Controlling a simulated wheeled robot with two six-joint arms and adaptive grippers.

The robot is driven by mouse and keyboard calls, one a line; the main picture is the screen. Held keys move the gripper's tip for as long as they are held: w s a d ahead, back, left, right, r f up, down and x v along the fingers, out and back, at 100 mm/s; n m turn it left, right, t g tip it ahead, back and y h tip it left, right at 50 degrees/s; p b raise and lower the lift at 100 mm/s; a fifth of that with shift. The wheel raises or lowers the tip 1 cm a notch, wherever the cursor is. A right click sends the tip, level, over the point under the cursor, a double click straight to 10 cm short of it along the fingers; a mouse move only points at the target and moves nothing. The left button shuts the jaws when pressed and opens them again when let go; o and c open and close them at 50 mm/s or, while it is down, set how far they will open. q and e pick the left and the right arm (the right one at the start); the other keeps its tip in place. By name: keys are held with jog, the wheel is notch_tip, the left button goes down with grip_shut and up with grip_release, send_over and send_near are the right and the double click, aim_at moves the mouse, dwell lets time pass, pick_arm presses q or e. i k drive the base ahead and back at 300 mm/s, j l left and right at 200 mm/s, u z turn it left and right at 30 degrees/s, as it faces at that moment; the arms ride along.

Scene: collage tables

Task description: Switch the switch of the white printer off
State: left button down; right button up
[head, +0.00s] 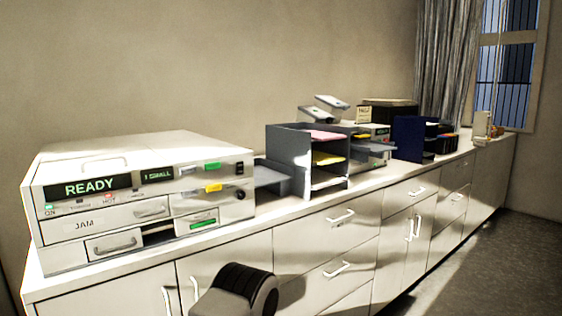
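The large white printer (100,171) stands on the left end of the counter. Its dark display reads READY in green, and a smaller dark panel (156,173) beside it appears to read SMALL. Below the display, a green mark sits by the small word ON and a red mark by HOT. Two dark round knobs (240,168) are on its right front, near yellow and green tabs. I cannot tell which part is the power switch. A white and black part at the bottom centre is probably my arm. Neither gripper's fingers are in view.
A grey tray stack (291,153) with coloured papers stands right of the printer, with a grey tray (271,178) between. Another device with a green display (382,131) and dark organisers (408,138) stand farther along the counter. The floor (470,262) at right is clear.

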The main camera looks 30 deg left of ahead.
aim_at(240, 165)
jog(key=i+j, duration=0.35)
jog(key=j, duration=0.15)
jog(key=i+j+z, duration=0.1)
jog(key=i+j, duration=0.25)
jog(key=j, duration=0.15)
